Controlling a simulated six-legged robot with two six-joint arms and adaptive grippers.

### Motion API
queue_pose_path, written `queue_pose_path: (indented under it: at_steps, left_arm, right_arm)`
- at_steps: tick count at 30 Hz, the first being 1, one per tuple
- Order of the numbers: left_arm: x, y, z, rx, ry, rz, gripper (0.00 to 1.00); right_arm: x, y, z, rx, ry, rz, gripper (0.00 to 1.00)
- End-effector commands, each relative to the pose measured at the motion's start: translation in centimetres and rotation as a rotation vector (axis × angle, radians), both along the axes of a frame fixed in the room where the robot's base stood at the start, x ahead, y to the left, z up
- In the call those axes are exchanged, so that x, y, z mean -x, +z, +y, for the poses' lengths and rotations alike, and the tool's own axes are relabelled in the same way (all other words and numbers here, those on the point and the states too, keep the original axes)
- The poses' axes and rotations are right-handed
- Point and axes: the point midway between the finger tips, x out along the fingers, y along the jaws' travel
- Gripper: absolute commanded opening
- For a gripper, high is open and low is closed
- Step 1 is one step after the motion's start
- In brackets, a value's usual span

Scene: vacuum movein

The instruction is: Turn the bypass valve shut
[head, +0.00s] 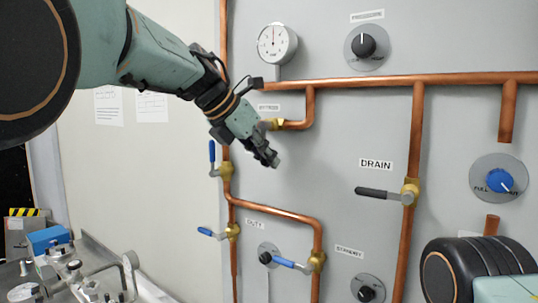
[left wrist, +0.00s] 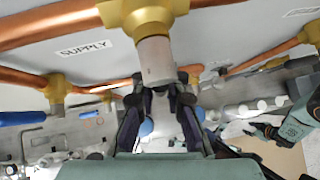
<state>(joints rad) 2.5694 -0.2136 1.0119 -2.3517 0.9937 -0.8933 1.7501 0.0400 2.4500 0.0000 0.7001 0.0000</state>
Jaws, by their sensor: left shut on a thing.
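The bypass valve's brass body (head: 274,124) sits on a short copper branch under a partly hidden label (head: 268,107) in the head view. My left gripper (head: 268,157) is at this valve and covers its handle there. In the left wrist view the brass body (left wrist: 150,14) is at the top, and a pale grey handle (left wrist: 155,60) runs down from it between my fingers. My left gripper is shut on that handle. My right gripper (left wrist: 262,131) seems to show small at the right of the left wrist view; its jaws are unclear. It is outside the head view.
The DRAIN valve's dark lever (head: 378,193) points left. Blue levers show on the left pipe (head: 212,152), the DUTY branch (head: 208,232) and the lower pipe (head: 290,264). A gauge (head: 277,42) and pressure knob (head: 364,46) are above. A cluttered bench (head: 85,270) stands lower left.

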Motion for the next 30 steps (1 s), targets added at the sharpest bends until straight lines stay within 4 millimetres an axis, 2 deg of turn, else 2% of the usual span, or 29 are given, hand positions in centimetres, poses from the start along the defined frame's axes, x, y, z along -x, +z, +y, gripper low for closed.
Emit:
queue_pose_path:
  at_steps: [1,19,20,21,27,30]
  left_arm:
    - [0.22,-0.77,0.13,-0.020,-0.006,0.012,0.00]
    - [0.02,-0.83,0.60,-0.047,-0.004,-0.008,0.00]
    - [0.02,-0.84,0.61,-0.046,-0.005,-0.007,0.15]
    - [0.01,-0.83,0.59,-0.046,-0.005,-0.007,0.18]
    - [-0.05,-0.47,0.56,-0.042,-0.003,-0.016,0.35]
    - [-0.07,-0.38,0.54,-0.041,-0.002,-0.017,0.36]
  right_arm:
    - [0.01,0.03,0.00,0.000,0.000,0.000,0.40]
    - [0.01,0.06,0.00,0.000,0.000,0.000,0.40]
    - [0.01,0.06,0.00,0.000,0.000,0.000,0.40]
    - [0.01,0.06,0.00,0.000,0.000,0.000,0.40]
    - [0.01,0.07,0.00,0.000,0.000,0.000,0.40]
    - [0.01,0.07,0.00,0.000,0.000,0.000,0.40]
